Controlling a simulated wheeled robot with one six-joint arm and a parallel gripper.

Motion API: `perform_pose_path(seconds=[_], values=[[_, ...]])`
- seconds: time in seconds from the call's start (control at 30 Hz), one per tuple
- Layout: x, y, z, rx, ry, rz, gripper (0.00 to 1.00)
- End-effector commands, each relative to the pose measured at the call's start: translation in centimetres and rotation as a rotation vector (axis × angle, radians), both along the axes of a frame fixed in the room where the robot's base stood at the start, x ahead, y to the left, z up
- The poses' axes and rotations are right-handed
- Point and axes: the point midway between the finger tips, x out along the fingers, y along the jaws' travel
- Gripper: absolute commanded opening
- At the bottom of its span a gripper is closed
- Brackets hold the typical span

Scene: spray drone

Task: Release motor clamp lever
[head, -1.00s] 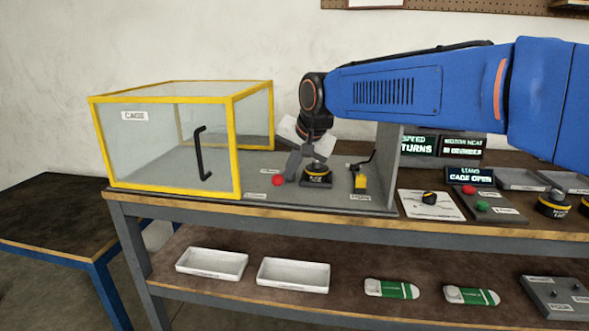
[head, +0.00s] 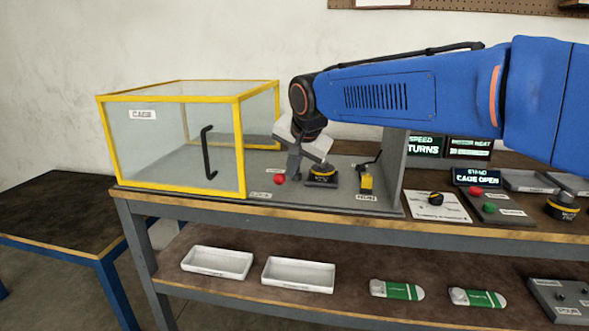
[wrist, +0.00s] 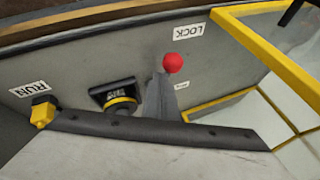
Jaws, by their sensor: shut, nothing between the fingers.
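The lever's red ball knob (head: 279,180) shows on the grey fixture plate, left of the motor. It also shows in the wrist view (wrist: 173,62), near a LOCK label. My gripper (head: 292,174) is shut and empty, low over the plate, just right of the knob. In the wrist view its grey tip (wrist: 158,82) is close beside the knob; I cannot tell whether they touch. The lever's arm is mostly hidden. The black motor (head: 322,173) with a yellow ring sits in a block to the right, also in the wrist view (wrist: 120,100).
The yellow-framed cage (head: 243,150) stands close on the left. A yellow-and-black part (head: 366,182) by the RUN label and a grey upright (head: 392,165) are on the right. A display (head: 480,176) reads CAGE OPEN. White trays (head: 298,274) lie on the shelf below.

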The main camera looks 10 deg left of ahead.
Motion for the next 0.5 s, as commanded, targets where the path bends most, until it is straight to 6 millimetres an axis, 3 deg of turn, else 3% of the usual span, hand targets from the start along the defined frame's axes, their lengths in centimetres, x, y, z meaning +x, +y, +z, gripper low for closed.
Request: perform_pose_path(seconds=[0.5], values=[[0.4, 3.4, -0.1, -0.003, -0.001, -0.377, 0.0]])
